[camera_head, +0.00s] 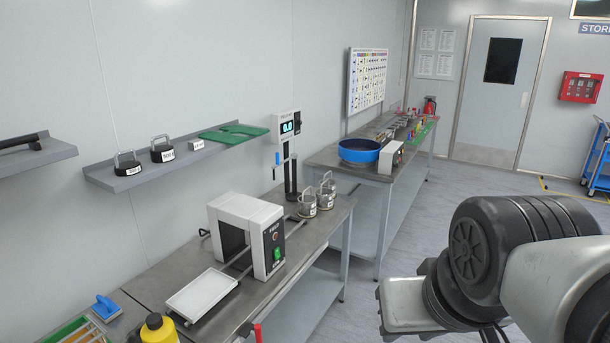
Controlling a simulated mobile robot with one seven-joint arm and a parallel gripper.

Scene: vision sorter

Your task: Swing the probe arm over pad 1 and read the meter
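A white meter box (287,124) with a lit display stands on a black post (291,178) at the back of the near bench. The display seems to read 0.0, in small digits. A short arm with a blue-tipped piece (277,159) sticks out left from the post; it may be the probe arm. I cannot make out a pad marked 1. My arm fills the lower right, apart from the bench; no gripper fingers show.
The near bench (200,330) holds a white machine (246,236), a white tray (202,293) and a yellow bottle (158,328). A wall shelf (190,164) carries labelled weights. A blue bowl (359,150) stands on the far bench. Floor (460,200) between bench and door is clear.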

